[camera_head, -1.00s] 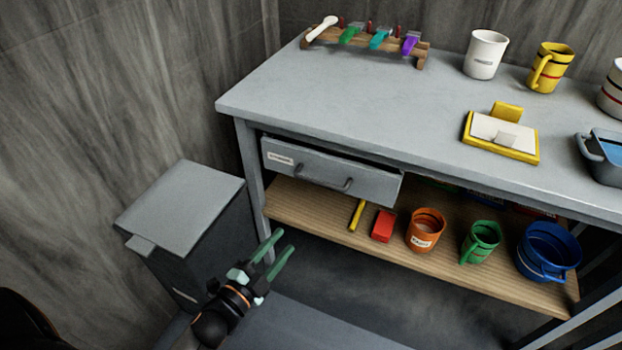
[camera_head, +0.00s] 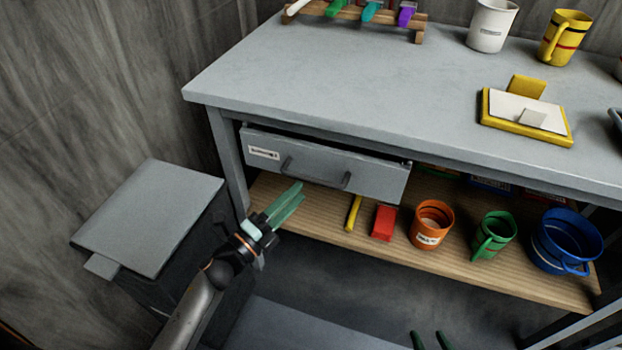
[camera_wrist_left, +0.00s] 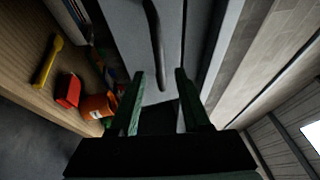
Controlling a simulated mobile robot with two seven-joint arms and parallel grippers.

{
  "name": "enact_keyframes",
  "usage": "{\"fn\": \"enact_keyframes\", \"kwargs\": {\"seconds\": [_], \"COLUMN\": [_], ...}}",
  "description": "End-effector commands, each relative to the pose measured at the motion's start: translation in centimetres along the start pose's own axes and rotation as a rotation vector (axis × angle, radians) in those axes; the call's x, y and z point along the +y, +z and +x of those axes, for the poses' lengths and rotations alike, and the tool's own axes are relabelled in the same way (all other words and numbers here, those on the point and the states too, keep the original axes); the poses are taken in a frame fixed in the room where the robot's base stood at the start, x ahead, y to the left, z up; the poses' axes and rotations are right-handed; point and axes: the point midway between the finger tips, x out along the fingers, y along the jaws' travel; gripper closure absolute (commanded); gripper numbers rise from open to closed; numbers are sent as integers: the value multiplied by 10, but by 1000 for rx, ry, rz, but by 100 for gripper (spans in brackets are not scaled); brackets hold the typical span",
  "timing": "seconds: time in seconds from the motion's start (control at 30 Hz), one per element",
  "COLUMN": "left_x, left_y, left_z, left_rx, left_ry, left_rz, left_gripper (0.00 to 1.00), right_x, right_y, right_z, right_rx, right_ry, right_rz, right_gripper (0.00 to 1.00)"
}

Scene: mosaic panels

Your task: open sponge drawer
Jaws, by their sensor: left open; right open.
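The grey drawer (camera_head: 375,178) hangs under the worktop with a white label at its left and a dark bar handle (camera_head: 318,175) on its front. My right gripper (camera_head: 430,337) shows only as two parted green fingertips at the bottom edge, empty.
The grey bin (camera_head: 150,215) stands left of the bench. The wooden shelf (camera_head: 330,222) below the drawer holds a yellow stick, a red block (camera_head: 384,223), an orange mug (camera_head: 432,225), a green mug and a blue pot. The worktop (camera_head: 330,80) above overhangs the drawer.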

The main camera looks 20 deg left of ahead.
Motion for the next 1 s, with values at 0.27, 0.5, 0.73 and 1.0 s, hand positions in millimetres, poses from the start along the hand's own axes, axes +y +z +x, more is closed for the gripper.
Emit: {"fn": "enact_keyframes", "kwargs": {"seconds": [0.27,0.5,0.73,1.0], "left_x": [0,0,0,0], "left_y": [0,0,0,0], "left_z": [46,59,59,59], "left_rx": [-1,-1,-1,-1], "left_ry": [-1,0,0,0], "left_rz": [-1,-2,-2,-2], "left_gripper": [53,53,53,83], "right_x": [2,3,3,3], "right_y": [-10,-14,-16,-16], "right_z": [0,0,0,0], "right_rx": [41,55,60,61], "right_ry": [5,7,8,8], "right_rz": [-11,-15,-16,-17], "right_gripper": [50,50,50,50]}}
